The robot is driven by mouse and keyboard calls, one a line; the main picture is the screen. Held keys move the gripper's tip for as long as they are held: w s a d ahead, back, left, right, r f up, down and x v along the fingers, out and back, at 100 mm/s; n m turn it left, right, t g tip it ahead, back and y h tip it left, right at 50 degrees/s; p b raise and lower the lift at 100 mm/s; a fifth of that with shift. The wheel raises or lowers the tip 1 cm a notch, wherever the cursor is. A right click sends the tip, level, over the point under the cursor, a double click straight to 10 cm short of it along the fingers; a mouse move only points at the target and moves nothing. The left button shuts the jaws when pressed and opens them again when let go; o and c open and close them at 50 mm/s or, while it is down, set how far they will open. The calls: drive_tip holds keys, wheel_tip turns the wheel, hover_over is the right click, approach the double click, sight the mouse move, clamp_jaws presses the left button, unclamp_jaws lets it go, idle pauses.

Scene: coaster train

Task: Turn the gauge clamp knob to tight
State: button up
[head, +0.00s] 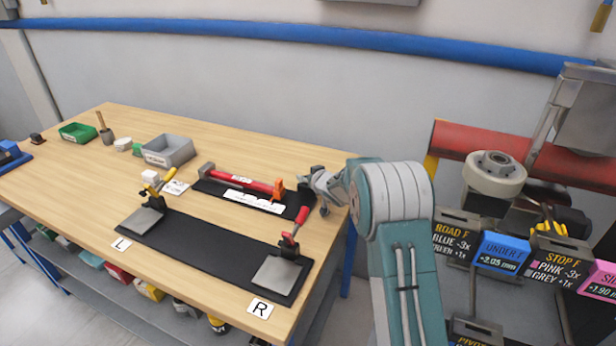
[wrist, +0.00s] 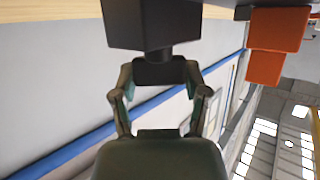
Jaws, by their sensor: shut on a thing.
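The gauge (head: 240,181) is a red bar with grey and orange end parts, lying on a dark mat near the table's right side. Its orange block (head: 279,188) is the end nearest my arm; an orange block (wrist: 277,45) also shows at the upper right of the wrist view. My gripper (head: 312,181) is at the table's right edge, just right of the orange block. In the wrist view my gripper (wrist: 158,82) has its fingers on either side of a black knob (wrist: 160,71), shut on it. The knob joins a larger black block (wrist: 138,24) by a short stem. Any tightness marking is not visible.
A long black mat (head: 205,249) with a yellow-handled clamp (head: 157,186) and a red-handled clamp (head: 291,236) lies in front. A grey bin (head: 169,150) and green bin (head: 77,132) stand behind. Labelled boxes (head: 500,254) and a red beam (head: 540,165) are at right.

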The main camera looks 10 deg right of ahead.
drive_tip(key=shift+r+m+h, duration=0.1)
drive_tip(key=shift+m+h, duration=1)
drive_tip(key=shift+h, duration=0.2)
drive_tip(key=o, duration=1.2)
drive_tip(key=shift+c, duration=0.2)
drive_tip(key=shift+s, duration=0.1)
drive_tip(key=v, duration=1.1)
drive_tip(key=shift+s, duration=0.4)
drive_tip(key=shift+w, duration=0.1)
